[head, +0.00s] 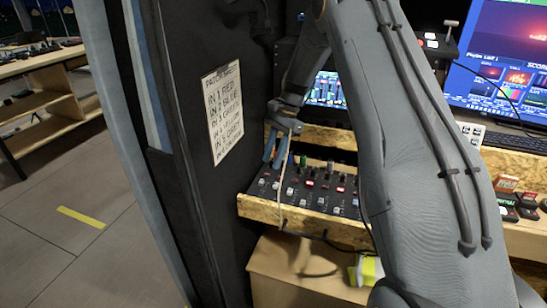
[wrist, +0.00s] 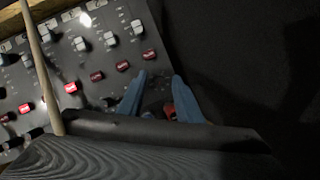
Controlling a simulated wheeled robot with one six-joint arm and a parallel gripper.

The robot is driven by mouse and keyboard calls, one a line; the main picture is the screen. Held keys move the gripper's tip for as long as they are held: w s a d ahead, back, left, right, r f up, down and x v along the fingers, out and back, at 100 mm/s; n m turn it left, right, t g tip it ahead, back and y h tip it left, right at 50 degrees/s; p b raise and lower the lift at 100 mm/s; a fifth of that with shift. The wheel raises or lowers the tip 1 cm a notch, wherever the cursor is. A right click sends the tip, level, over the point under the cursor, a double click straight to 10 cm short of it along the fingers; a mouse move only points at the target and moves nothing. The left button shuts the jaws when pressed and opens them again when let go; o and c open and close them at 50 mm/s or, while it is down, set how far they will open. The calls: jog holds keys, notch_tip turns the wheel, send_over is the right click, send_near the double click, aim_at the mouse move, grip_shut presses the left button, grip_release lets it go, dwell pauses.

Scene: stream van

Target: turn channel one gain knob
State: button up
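The audio mixer (head: 300,190) is a dark panel with knobs, lit red buttons and pale fader caps, on a wooden shelf. It fills the upper left of the wrist view (wrist: 100,52). My gripper (head: 274,150) is over the mixer's back left corner, its two blue fingers apart. In the wrist view my gripper (wrist: 161,78) shows a clear gap between the fingertips. A small red knob (wrist: 170,110) shows between the fingers, near the right one; I cannot tell whether they touch it. The gain knob's pointer cannot be made out.
A dark wall panel stands close left of my gripper, with a handwritten patch sheet (head: 222,112) listing inputs and colours. A pale rod or cable (wrist: 42,70) crosses the mixer. Screens and a keyboard (head: 515,142) are at right. My arm hides the mixer's right end.

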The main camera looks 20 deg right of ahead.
notch_tip(320, 180, up, 10)
jog(key=b, duration=0.1)
jog(key=shift+b, duration=0.35)
